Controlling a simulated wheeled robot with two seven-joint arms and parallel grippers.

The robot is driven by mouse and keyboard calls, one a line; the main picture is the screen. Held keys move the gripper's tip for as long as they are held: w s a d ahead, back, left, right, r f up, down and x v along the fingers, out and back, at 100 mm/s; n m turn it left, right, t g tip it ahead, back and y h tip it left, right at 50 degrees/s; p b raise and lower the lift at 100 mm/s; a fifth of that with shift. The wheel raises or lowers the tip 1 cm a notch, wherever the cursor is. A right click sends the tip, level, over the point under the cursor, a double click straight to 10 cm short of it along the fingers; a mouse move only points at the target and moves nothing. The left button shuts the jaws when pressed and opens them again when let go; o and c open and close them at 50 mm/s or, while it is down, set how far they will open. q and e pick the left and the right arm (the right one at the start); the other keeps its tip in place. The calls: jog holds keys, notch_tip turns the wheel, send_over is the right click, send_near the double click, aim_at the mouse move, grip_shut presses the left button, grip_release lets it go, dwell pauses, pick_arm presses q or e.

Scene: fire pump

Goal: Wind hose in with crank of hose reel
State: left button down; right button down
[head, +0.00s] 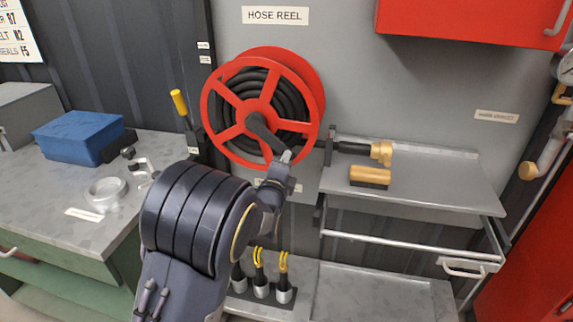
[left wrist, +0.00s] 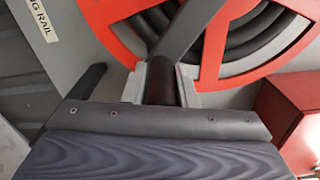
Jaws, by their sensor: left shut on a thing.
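The red hose reel (head: 229,133) hangs on the grey wall under the HOSE REEL sign, with black hose (head: 290,105) coiled inside it. Its dark crank (head: 264,133) points down and right from the hub. My left gripper (head: 284,157) is at the crank's outer end, in front of the reel's lower part. In the left wrist view, the two fingers (left wrist: 162,88) are shut on the dark crank handle, one on each side. The crank arm (left wrist: 185,28) runs up from there across the red reel. The hose's free end is not clear. My right gripper is not in view.
A grey shelf (head: 440,180) at right holds a brass-ended nozzle (head: 380,152) and a brass-and-black piece (head: 370,176). A yellow-handled lever (head: 180,103) stands left of the reel. A bench at left holds a blue box (head: 78,137). A red cabinet (head: 470,18) hangs upper right.

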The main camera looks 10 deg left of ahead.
pick_arm(q)
jog(key=shift+f, duration=0.2)
jog(key=c, duration=1.2)
grip_release()
jog(key=shift+a, duration=0.1)
jog(key=shift+o, duration=0.2)
jog(key=s, duration=0.7)
jog(key=shift+s+b, duration=0.3)
jog(key=shift+s, duration=0.1)
jog(key=shift+a, duration=0.1)
